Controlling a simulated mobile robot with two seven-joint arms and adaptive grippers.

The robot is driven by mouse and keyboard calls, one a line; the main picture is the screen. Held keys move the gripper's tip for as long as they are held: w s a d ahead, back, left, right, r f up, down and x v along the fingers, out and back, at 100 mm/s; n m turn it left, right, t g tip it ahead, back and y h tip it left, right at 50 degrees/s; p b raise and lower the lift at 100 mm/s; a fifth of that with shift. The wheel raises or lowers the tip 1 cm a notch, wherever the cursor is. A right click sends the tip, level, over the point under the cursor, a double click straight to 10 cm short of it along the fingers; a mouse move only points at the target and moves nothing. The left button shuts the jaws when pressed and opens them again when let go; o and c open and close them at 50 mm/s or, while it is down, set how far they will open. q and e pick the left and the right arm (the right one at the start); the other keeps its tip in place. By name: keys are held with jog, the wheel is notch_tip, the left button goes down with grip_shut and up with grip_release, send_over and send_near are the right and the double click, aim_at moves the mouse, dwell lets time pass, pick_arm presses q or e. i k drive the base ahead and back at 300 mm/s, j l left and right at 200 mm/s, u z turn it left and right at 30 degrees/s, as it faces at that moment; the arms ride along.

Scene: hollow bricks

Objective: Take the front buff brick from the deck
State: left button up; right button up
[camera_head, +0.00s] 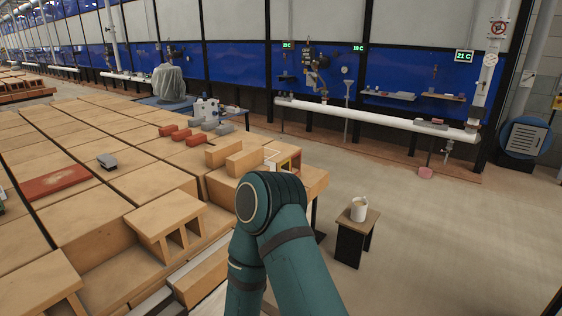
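Two buff bricks lie side by side on the tan deck (222,188), left of my teal arm. The front buff brick (245,162) is the nearer one, and the other buff brick (222,152) is just behind it. Both look free of any gripper. One teal arm of mine rises from the bottom middle, and its bent joint covers part of the deck's right end. Neither of my grippers shows, so what they hold cannot be seen.
Several small red bricks (181,135) lie behind the buff ones. A pale outlined shape (270,155) and a yellow-and-red item (292,161) are partly hidden behind my arm. A hollow block (166,220) stands front left. A stool (355,240) carries a white bucket (358,209); floor at right is clear.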

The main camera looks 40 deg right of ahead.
aim_at(238, 164)
jog(key=z, duration=1.15)
jog(key=i+l, duration=0.1)
jog(key=i, duration=0.1)
